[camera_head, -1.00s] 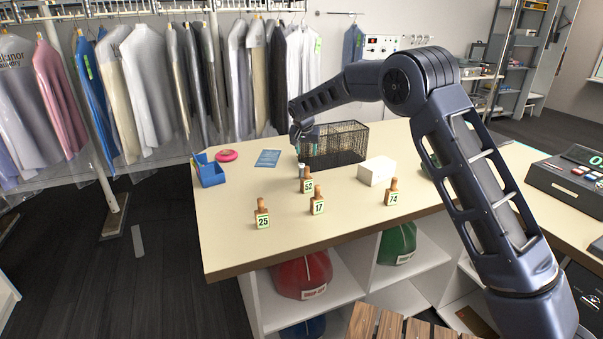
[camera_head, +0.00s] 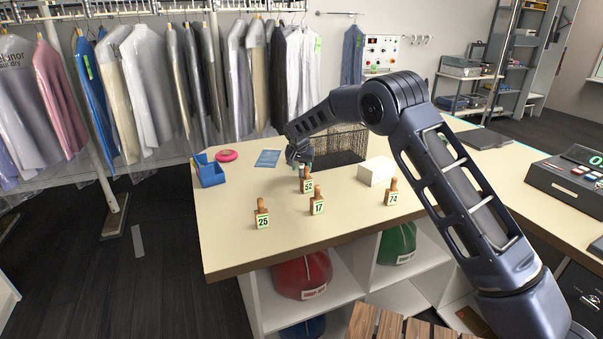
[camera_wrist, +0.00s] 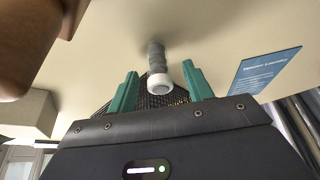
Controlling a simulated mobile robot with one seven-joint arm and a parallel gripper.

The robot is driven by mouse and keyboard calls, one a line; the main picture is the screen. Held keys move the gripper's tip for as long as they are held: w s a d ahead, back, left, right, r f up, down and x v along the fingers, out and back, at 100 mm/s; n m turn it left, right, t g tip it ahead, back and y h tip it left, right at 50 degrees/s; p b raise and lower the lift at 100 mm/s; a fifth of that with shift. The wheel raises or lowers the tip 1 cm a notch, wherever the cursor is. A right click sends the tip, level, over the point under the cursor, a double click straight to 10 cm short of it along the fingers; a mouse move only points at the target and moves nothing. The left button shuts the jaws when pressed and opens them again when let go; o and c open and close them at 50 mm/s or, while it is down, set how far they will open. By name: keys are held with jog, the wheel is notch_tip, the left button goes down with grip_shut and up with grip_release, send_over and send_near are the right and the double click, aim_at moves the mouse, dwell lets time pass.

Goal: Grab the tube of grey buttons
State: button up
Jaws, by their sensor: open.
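The tube of grey buttons (camera_wrist: 156,57) shows in the wrist view as a slim grey tube with a white cap facing the camera. In that view, my gripper (camera_wrist: 160,74) is open, with one teal finger on each side of the tube. Whether either finger touches it is not clear. In the head view, my gripper (camera_head: 304,165) is low over the counter, behind the stamp marked 52, and the tube is mostly hidden there.
Stamps marked 52 (camera_head: 308,186), 17 (camera_head: 317,207), 25 (camera_head: 262,220) and 74 (camera_head: 391,198) stand on the counter (camera_head: 230,240). A white box (camera_head: 376,171) and black wire basket (camera_head: 345,150) are to the right. A blue bin (camera_head: 209,175), pink ring (camera_head: 227,155) and blue card (camera_head: 267,158) lie left.

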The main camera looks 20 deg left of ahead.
jog(key=x, duration=0.3)
jog(key=shift+s+d, duration=0.1)
jog(key=c, duration=1.1)
jog(key=shift+o, duration=0.2)
jog(key=shift+r, duration=0.1)
